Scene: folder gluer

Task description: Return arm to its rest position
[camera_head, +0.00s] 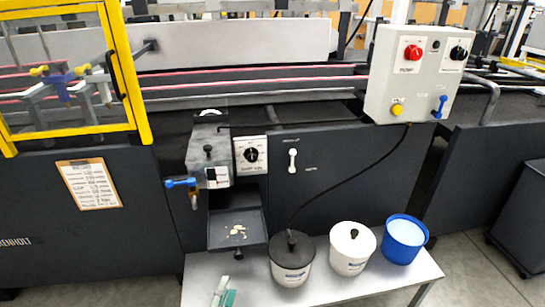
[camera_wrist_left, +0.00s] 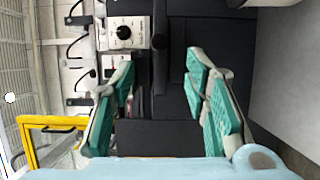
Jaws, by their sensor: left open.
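My left gripper (camera_head: 223,291) shows at the bottom edge of the head view, in front of the white table. Its green-padded fingers are spread apart in the left wrist view (camera_wrist_left: 160,68), with nothing between them. The rest of the left arm is out of the head view. My right arm and gripper do not show.
The white table (camera_head: 350,285) holds a white pot with a dark lid (camera_head: 291,259), a second white pot (camera_head: 352,248) and a blue pot (camera_head: 404,239). A dark tray (camera_head: 238,243) with small pale pieces juts from the machine (camera_head: 90,235). A yellow-framed guard (camera_head: 130,75) stands at left.

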